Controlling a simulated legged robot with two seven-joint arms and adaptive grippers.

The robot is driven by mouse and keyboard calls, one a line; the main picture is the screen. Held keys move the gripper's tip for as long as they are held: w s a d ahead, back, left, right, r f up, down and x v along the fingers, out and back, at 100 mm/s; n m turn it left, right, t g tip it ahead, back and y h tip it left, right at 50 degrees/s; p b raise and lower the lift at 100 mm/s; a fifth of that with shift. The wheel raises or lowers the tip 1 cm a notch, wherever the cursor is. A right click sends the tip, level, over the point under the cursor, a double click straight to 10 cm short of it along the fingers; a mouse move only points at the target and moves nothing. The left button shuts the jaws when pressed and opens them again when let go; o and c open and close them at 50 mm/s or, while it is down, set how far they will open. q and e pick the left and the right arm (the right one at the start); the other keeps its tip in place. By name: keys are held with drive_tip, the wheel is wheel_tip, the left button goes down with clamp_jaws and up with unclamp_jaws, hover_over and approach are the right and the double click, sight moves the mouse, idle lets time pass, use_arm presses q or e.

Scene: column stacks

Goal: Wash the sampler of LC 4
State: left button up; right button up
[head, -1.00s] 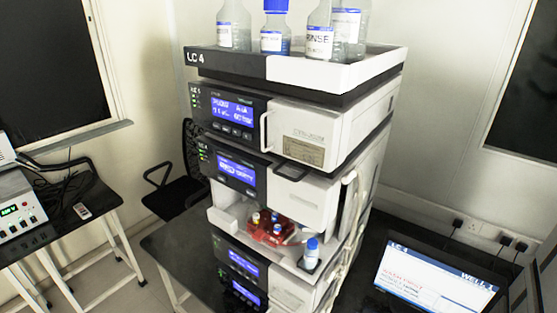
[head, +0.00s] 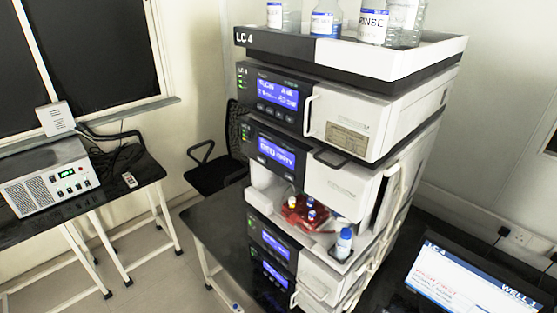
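The LC 4 stack stands right of centre in the head view. Its top tray (head: 270,45) is labelled LC 4 and holds several bottles, one a RINSE bottle (head: 373,24). The sampler (head: 275,158) is the module with an open bay below its display. In the bay sits a red rack (head: 297,217) with a few capped vials. A blue-capped white bottle (head: 344,246) stands at the bay's right front corner. The screen (head: 470,278) at lower right reads LC 4 and WELL 1, with a red line that looks like "WASH FIRST". Neither gripper shows.
A black chair (head: 215,165) stands behind, between the table and the stack. Floor shows between the tables.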

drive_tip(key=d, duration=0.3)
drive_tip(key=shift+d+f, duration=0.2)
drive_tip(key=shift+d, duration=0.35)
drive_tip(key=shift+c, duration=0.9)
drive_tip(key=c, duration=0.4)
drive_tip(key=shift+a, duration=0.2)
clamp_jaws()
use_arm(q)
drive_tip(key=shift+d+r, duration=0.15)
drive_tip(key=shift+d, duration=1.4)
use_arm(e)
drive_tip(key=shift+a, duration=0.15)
